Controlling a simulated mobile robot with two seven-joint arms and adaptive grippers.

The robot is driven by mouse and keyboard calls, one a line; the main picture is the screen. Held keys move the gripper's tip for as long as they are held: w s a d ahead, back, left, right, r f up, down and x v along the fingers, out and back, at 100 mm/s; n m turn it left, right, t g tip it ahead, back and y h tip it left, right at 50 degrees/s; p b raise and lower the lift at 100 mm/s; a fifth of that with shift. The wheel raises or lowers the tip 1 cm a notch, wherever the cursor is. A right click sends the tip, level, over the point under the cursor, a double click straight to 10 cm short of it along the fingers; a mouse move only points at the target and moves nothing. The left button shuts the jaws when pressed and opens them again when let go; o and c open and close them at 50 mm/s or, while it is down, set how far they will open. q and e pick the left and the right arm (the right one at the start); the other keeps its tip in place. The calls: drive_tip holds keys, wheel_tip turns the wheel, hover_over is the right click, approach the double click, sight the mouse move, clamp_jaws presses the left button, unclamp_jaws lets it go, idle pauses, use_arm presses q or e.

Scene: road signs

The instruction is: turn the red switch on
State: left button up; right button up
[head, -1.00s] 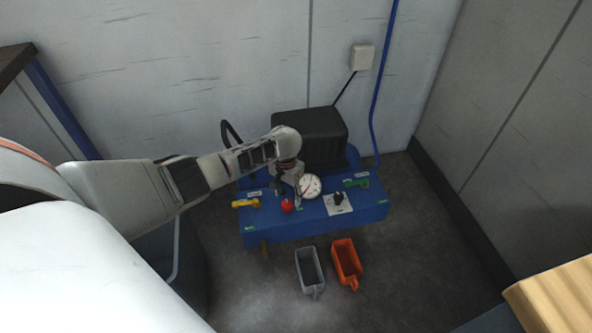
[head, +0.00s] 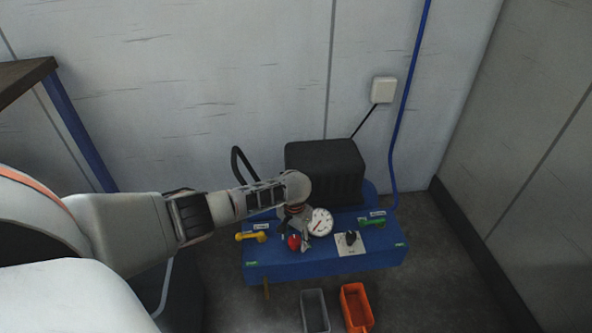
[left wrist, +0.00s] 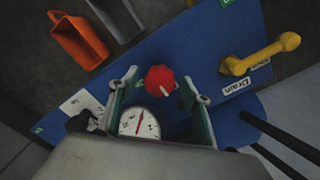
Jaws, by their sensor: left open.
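The red switch (head: 294,243) is a round knob on top of the blue machine (head: 330,263), near its front left. In the left wrist view the red switch (left wrist: 160,78) shows a small white pointer mark. My left gripper (head: 293,226) is open and reaches down at the switch, partly covering it in the head view. In the left wrist view its two fingers (left wrist: 158,98) stand apart on either side of the switch, which shows around the fingertips' level. I cannot tell whether they touch it. My right gripper is not in view.
A white dial gauge (head: 320,222) sits close to the switch. A yellow lever (head: 252,237), a black knob on a white plate (head: 351,239) and a green lever (head: 373,222) are also on the machine. A black box (head: 325,168) stands behind. Grey (head: 314,312) and orange (head: 356,308) bins lie in front.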

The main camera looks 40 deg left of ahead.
use_arm(q)
drive_tip(key=c, duration=1.1)
drive_tip(key=shift+m+p, duration=0.3)
drive_tip(key=shift+m, duration=1.8)
drive_tip(key=m, duration=0.4)
drive_tip(key=shift+s+f+m, duration=0.1)
drive_tip(key=shift+m, duration=0.2)
drive_tip(key=m, duration=0.4)
drive_tip(key=shift+m, duration=0.3)
drive_tip(key=m, duration=0.4)
drive_tip(key=shift+m, duration=0.3)
drive_tip(key=o, duration=1.1)
